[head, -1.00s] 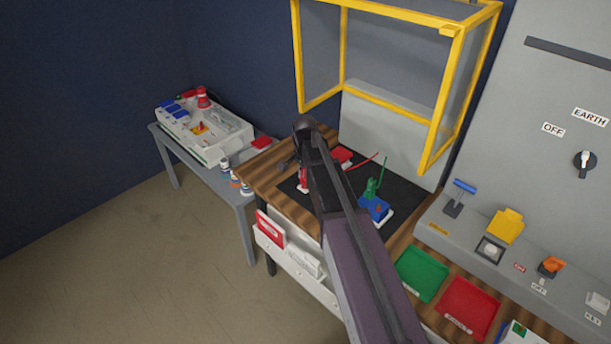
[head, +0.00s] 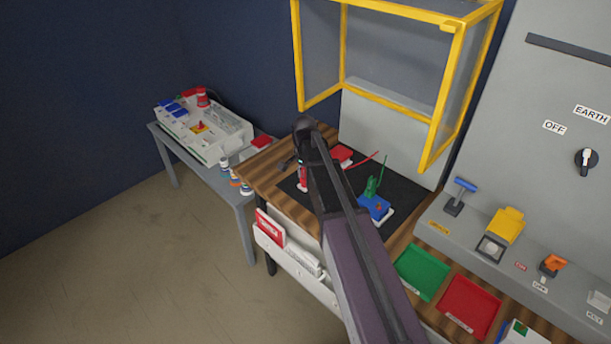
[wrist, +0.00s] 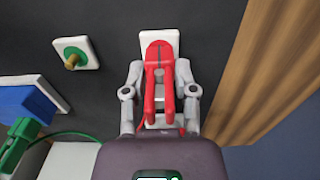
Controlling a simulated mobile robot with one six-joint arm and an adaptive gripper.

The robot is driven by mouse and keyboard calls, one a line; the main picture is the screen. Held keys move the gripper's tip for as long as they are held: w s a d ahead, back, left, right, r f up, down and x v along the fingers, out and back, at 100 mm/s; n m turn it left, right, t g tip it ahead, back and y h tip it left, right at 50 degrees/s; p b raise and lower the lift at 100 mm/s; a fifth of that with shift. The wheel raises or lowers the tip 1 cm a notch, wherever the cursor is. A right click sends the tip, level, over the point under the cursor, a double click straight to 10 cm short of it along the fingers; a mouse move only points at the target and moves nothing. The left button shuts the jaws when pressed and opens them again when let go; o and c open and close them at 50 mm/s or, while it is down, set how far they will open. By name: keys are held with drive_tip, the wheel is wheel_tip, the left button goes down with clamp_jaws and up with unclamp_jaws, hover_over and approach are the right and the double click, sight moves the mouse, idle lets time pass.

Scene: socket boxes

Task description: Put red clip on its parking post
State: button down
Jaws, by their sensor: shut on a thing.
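The red clip (wrist: 161,92) is in the middle of the wrist view, with its two handles toward me. My gripper (wrist: 160,95) is shut on it, one finger on each side. The clip's far end lies over a white plate (wrist: 146,39) on the black mat. Its post is hidden, so I cannot tell whether the clip is on it or just above. In the head view the red clip (head: 303,174) shows small beside my arm, which hides most of my gripper. A bare brass post (wrist: 72,62) on a green disc stands to the left.
A blue block (head: 374,207) with a green clip (head: 371,187) stands on the mat to the right; it also shows in the wrist view (wrist: 25,104). A red block (head: 341,154) lies behind. A yellow-framed guard (head: 437,105) is raised above the bench. Green and red trays (head: 469,306) lie in front.

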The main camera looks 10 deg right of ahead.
drive_tip(key=shift+f, duration=0.25)
drive_tip(key=shift+c, duration=1.6)
unclamp_jaws()
drive_tip(key=shift+r, duration=0.1)
